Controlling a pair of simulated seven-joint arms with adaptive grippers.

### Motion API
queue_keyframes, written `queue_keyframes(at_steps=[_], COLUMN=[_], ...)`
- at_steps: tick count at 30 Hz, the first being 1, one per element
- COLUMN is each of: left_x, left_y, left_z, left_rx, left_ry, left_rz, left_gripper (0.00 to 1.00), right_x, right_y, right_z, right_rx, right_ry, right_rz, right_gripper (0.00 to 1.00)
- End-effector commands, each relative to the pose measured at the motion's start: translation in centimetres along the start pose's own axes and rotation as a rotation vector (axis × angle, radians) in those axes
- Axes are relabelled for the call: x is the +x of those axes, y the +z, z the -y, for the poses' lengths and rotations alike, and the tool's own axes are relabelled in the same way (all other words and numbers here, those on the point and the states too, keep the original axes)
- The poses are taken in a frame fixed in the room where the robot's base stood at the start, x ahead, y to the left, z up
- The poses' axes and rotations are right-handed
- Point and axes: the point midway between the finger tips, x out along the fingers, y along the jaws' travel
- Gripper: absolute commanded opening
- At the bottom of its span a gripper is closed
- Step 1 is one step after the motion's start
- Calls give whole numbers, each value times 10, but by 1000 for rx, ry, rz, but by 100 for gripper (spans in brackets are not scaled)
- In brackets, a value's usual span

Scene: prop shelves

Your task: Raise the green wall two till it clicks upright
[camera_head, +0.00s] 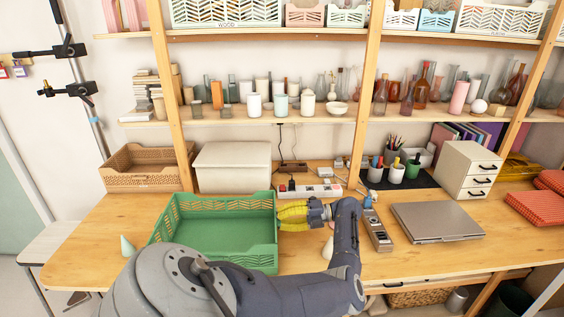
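A green folding crate (225,200) sits on the wooden table in front of me. Its patterned back wall stands up, and a patterned wall section (262,257) shows at the front right. My arm covers part of its front, so I cannot tell which wall is wall two or whether all walls are upright. My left gripper (286,216), with yellow fingers, is just right of the crate's right side, its fingers pointing left at the crate. I cannot tell whether it touches, or how far apart the fingers are. My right gripper is not in view.
A white lidded box (232,167) and a brown crate (140,168) stand behind. A power strip (310,191) lies behind the gripper. A laptop (437,221), pen cups (396,172) and a drawer unit (468,172) are at right. A pale cone (127,246) stands at left.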

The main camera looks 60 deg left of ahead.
Motion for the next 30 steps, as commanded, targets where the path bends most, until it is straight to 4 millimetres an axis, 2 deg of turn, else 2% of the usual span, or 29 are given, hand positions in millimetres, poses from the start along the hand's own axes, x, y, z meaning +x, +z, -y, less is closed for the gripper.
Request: queue_keyframes(at_steps=[1, 3, 13, 24, 30], left_x=[0, 0, -5, -51, -66], left_y=[0, 0, 1, 1, 1], left_z=[0, -1, -1, -1, -1], left_rx=[0, -1, 0, 0, 0], left_ry=[0, 1, 0, -2, 1], left_rz=[0, 1, 1, 2, 0], left_gripper=[24, 31, 31, 31, 31], right_x=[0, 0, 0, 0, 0], right_y=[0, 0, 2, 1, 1], right_z=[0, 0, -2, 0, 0], right_rx=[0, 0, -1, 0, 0], right_ry=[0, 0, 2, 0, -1], right_rz=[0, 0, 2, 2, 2], right_gripper=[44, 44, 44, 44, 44])
